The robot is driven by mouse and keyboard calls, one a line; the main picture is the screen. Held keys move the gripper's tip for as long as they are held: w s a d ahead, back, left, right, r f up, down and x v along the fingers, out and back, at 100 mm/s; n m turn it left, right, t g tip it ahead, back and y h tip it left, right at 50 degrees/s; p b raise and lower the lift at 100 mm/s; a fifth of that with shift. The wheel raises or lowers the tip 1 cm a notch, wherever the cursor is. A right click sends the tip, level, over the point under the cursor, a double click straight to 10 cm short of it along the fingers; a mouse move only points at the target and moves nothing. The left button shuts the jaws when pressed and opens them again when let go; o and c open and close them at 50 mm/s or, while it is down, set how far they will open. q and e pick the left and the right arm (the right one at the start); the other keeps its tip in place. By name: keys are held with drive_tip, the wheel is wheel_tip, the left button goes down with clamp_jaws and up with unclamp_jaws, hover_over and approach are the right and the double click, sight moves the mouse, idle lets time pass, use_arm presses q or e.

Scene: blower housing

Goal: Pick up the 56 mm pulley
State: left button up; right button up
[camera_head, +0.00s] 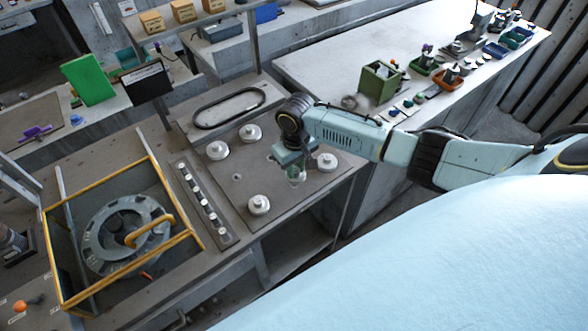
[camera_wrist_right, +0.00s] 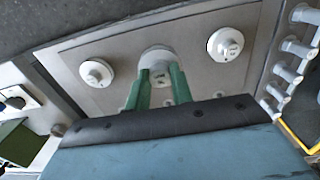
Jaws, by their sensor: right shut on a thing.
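My right gripper (camera_head: 296,172) is low over the grey plate (camera_head: 228,184), shut on a pale round pulley. In the right wrist view the green fingers (camera_wrist_right: 162,88) close around this pulley (camera_wrist_right: 157,60), and its rim shows beyond them. I cannot read its size mark, nor tell whether it touches the plate. Other silver pulleys stand on the plate: one (camera_head: 327,162) right of the gripper, one (camera_head: 259,205) in front, and two (camera_head: 218,150) (camera_head: 250,133) to the left and behind. My left gripper is not in view.
A rack of small shafts (camera_head: 206,205) lies left of the plate. Further left a yellow frame (camera_head: 190,238) surrounds a grey round housing (camera_head: 110,232). A black belt loop (camera_head: 230,106) lies behind. A green box (camera_head: 380,82) and small bins stand on the right bench.

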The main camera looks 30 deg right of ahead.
drive_tip(key=s+a+r, duration=0.1)
drive_tip(key=s+a, duration=0.2)
drive_tip(key=s, duration=0.3)
drive_tip(key=shift+a+r, duration=0.3)
drive_tip(key=shift+w+f, duration=0.1)
